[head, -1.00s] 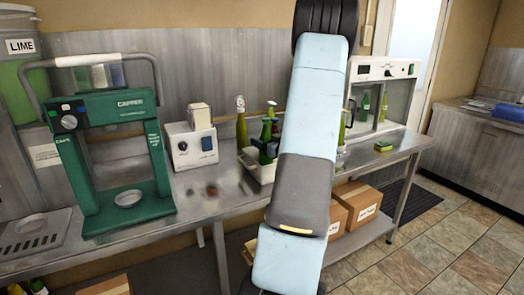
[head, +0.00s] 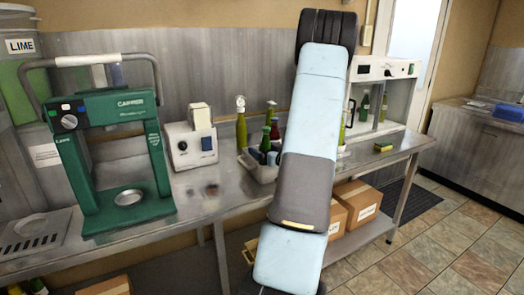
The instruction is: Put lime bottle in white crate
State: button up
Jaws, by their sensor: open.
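A pale crate (head: 262,174), whitish-grey, stands on the steel bench left of my arm, with bottles in or just behind it. A yellow-green bottle (head: 241,132) with a pale top stands upright at its left back; I cannot tell if it is inside. No bottle label is readable, so I cannot tell which is the lime bottle. My gripper (head: 265,157) shows as dark fingers low at the crate, apart and open. My arm hides the rest of it.
A green capper (head: 122,160) and a small white machine (head: 191,147) stand to the left on the bench. A bucket labelled LIME (head: 20,75) is at far left. A white cabinet (head: 378,95) with green bottles stands right.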

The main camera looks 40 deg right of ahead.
jog(key=shift+r, duration=0.1)
jog(key=s, duration=1.2)
jog(key=shift+a, duration=0.25)
